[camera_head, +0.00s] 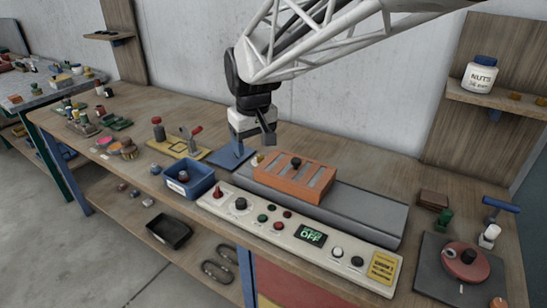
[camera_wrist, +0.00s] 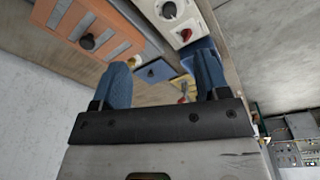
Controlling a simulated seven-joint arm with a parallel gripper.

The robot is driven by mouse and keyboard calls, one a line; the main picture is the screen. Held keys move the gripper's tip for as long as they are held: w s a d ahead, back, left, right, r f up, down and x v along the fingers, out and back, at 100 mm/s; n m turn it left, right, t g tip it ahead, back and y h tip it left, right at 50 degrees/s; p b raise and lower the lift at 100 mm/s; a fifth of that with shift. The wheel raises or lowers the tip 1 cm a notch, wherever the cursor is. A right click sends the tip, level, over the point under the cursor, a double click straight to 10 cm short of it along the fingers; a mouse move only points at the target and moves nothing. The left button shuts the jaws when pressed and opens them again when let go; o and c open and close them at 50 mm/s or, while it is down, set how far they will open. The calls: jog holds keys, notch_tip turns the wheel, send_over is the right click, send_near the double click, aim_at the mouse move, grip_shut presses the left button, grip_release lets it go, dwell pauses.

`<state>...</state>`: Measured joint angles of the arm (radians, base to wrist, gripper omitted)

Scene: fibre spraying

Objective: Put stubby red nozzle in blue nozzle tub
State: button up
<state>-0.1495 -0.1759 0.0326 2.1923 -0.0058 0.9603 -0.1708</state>
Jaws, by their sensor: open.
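The blue nozzle tub (camera_head: 205,180) is an open box at the bench's front edge, left of the control panel. In the wrist view the tub (camera_wrist: 203,44) is partly hidden behind the right finger. I cannot surely pick out the stubby red nozzle; a dark red upright piece (camera_head: 158,130) stands beside a yellow tray. My gripper (camera_head: 246,143) is above the blue plate, behind and right of the tub. In the wrist view my gripper (camera_wrist: 160,70) has its blue fingers apart, nothing between them.
The long control panel (camera_head: 290,232) has a red knob (camera_head: 218,192) near the tub. An orange slotted block (camera_head: 293,178) sits on a grey rail behind it. The yellow tray (camera_head: 180,147) holds a red-handled tool. Several small pieces crowd the bench's left end.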

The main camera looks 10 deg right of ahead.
jog(key=s+d+f+m, duration=0.1)
jog(key=s+d, duration=0.1)
jog(key=s, duration=0.6)
jog(key=s+d+f+m, duration=0.1)
jog(key=s+d, duration=0.2)
jog(key=s, duration=0.5)
jog(key=s+d+f+m+t, duration=0.1)
jog(key=s+d+f+m, duration=0.1)
jog(key=s, duration=0.6)
jog(key=shift+d, duration=0.7)
